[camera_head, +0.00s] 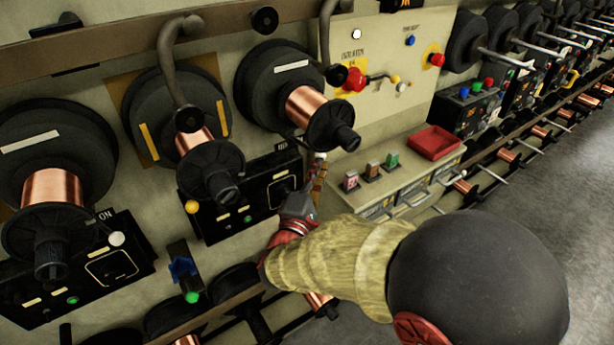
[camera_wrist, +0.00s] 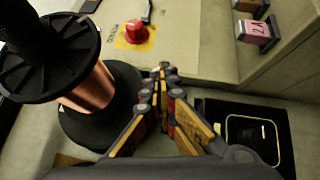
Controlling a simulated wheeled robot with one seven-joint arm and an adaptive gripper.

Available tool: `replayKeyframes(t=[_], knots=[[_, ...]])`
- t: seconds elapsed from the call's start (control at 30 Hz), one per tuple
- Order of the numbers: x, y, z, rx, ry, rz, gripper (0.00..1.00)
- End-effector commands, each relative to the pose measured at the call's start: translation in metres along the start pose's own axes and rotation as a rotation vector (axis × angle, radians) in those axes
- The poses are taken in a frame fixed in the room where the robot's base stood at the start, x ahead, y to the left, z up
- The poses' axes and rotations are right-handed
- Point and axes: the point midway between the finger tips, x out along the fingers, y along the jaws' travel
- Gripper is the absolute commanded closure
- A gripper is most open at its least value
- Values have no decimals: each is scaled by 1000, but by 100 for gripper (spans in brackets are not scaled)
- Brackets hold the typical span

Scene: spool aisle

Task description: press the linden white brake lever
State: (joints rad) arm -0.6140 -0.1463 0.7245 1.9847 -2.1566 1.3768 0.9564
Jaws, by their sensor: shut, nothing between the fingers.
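A small white knob (camera_head: 320,155) shows at the tip of my gripper (camera_head: 317,168) in the head view, below the right copper spool; it looks like a lever end. Whether the fingertips touch it, I cannot tell. Another white round knob (camera_head: 116,239) sits by the ON panel at the left, far from my gripper. I cannot tell for sure which is the linden white brake lever. In the wrist view my gripper (camera_wrist: 164,69) is shut and empty, its tips together beside the spool; no white knob shows clearly at the tips there, and the fingers may hide it.
The right copper spool (camera_head: 304,106) is close to my fingers. A black control panel (camera_head: 243,198) with a yellow knob (camera_head: 192,207) lies to the left. A ledge with pink, brown and green blocks (camera_head: 392,160) and a red tray (camera_head: 435,141) is to the right.

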Motion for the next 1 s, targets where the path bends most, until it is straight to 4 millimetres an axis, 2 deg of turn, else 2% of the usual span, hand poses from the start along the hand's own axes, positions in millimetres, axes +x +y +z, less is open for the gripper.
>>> replayKeyframes(t=[0.4, 1.0], knots=[[21, -6, 16, 0, 0, 0, 100], [23, -6, 17, 0, 1, 0, 100]])
